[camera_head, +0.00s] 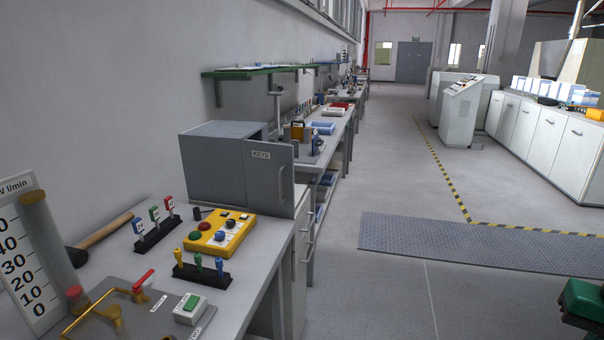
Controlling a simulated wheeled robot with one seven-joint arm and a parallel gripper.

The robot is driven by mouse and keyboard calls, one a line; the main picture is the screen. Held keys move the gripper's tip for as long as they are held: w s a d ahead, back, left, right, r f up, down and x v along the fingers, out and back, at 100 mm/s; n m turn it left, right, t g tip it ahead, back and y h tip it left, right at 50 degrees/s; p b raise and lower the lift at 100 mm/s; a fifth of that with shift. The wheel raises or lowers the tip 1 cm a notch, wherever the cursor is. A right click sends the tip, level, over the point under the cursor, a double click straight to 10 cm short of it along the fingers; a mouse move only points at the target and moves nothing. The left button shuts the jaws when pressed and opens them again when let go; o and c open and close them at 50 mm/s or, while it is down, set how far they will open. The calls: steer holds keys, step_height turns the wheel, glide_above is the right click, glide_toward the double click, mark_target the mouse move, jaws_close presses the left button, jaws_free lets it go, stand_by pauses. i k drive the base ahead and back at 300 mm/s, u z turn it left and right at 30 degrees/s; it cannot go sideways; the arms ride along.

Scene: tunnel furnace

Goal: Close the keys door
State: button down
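The grey metal key cabinet (212,165) stands on the bench along the left wall. Its grey door (268,182) carries a "KEYS" label (261,155) near the top and a vertical handle (281,185) near its free edge. The door stands open, jutting out from the cabinet's near side toward the aisle on the right. The cabinet's inside is hidden behind the door. My gripper is not in view.
On the near bench are a yellow control box (218,232), a key rack (202,268), a mallet (98,235) and a red-handled valve (140,284). A green and black object (584,302) is at lower right. The aisle floor (390,200) is clear.

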mark_target(269, 166)
steer(key=u, duration=0.3)
steer(key=i, duration=1)
steer(key=u, duration=0.5)
